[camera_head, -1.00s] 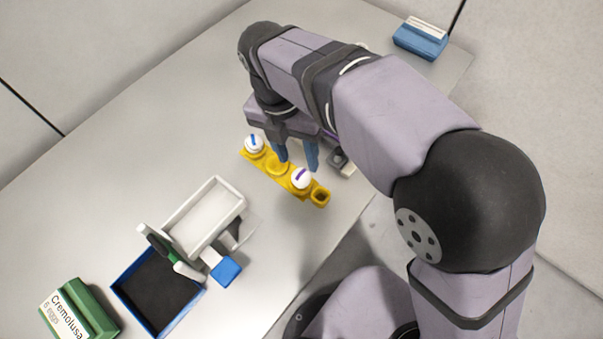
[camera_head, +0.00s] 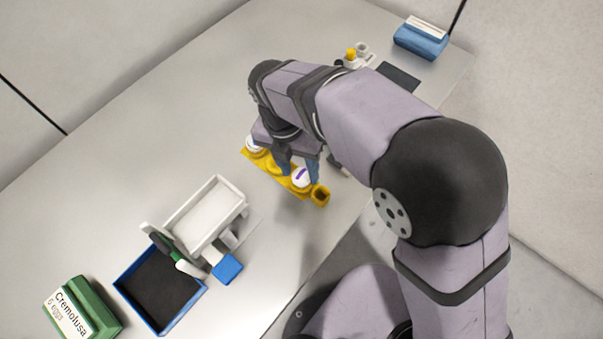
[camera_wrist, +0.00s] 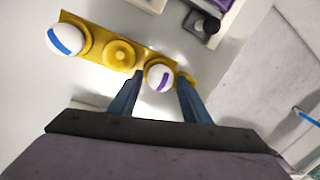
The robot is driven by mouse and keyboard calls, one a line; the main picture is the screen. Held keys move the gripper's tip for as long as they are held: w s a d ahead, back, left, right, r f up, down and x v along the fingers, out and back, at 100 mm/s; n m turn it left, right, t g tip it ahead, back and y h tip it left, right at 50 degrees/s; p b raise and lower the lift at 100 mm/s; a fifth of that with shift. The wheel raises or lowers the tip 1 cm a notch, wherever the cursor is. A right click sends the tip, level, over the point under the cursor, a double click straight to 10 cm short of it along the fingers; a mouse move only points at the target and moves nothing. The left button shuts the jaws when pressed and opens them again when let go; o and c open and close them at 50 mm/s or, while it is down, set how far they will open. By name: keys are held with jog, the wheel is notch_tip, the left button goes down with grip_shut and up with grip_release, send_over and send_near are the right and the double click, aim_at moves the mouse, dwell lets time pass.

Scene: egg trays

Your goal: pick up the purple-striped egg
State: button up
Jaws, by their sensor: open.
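The purple-striped egg (camera_head: 300,176) is white with a purple band and sits in a cup of the yellow egg tray (camera_head: 272,173). It also shows in the wrist view (camera_wrist: 160,77). My gripper (camera_head: 298,172) is open, with its two blue fingers (camera_wrist: 160,92) pointing at the egg, one on each side of it in the wrist view. I cannot tell whether either finger touches it. A blue-striped egg (camera_wrist: 66,39) sits at the other end of the tray, and my arm partly hides it in the head view. The cup between the eggs is empty.
A white tray on a stand (camera_head: 208,212) and a blue-rimmed dark bin (camera_head: 160,290) stand left of the egg tray. A green carton (camera_head: 80,308) lies at lower left, and a blue box (camera_head: 421,40) at the far right. The table's front edge is close to the egg tray.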

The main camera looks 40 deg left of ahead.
jog(key=shift+d+f, duration=0.15)
jog(key=shift+f, duration=0.45)
jog(key=shift+c, duration=0.6)
jog(key=c, duration=0.3)
jog(key=shift+c, duration=0.2)
jog(key=shift+r, duration=0.1)
